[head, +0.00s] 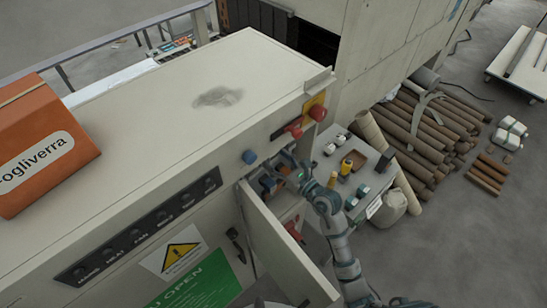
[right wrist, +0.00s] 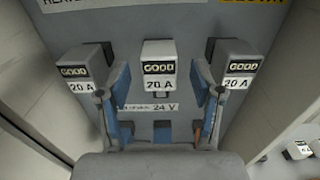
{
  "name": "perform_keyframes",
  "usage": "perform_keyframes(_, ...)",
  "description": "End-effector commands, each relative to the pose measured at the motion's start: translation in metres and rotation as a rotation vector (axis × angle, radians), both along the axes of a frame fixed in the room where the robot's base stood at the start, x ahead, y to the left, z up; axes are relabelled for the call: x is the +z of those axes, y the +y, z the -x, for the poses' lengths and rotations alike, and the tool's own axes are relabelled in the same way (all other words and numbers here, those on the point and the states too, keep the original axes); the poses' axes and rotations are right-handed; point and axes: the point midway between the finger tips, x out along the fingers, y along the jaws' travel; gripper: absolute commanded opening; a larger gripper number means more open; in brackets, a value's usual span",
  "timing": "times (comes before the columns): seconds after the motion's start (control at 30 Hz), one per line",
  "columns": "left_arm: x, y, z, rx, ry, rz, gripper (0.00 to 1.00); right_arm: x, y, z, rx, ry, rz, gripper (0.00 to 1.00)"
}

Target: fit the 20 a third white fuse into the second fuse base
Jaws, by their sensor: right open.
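In the right wrist view, three white fuses marked GOOD and 20 A stand on the grey panel: a left fuse (right wrist: 86,68), a middle fuse (right wrist: 159,64) and a right fuse (right wrist: 239,68). My right gripper (right wrist: 160,78) is open, with one blue-padded finger on each side of the middle fuse; I cannot tell whether they touch it. In the head view my right gripper (head: 278,178) reaches into the open cabinet, and the fuses are not clear there. My left gripper is not in view.
The open cabinet door (head: 280,250) stands close beside my right arm. A shelf (head: 365,185) with small items lies right of the cabinet. In the wrist view, pale walls flank the panel, and a 24 V label (right wrist: 150,107) sits below the middle fuse.

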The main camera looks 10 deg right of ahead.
Motion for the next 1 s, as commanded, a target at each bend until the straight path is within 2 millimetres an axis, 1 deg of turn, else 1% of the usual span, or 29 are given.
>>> perform_keyframes(0.2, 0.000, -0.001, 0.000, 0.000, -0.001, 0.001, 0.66, -0.002, -0.027, 0.041, 0.001, 0.002, 0.004, 0.66)
perform_keyframes(0.3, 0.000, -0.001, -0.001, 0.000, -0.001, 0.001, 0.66, -0.002, -0.039, 0.058, 0.001, 0.004, 0.004, 0.66)
perform_keyframes(0.43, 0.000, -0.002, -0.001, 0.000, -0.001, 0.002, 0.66, -0.002, -0.051, 0.074, 0.001, 0.003, 0.003, 0.66)
perform_keyframes(0.6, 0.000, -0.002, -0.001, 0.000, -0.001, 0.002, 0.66, -0.001, -0.057, 0.084, 0.001, 0.002, 0.001, 0.66)
perform_keyframes(1.0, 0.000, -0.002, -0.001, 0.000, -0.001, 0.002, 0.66, -0.001, -0.057, 0.085, 0.001, 0.002, 0.001, 0.66)
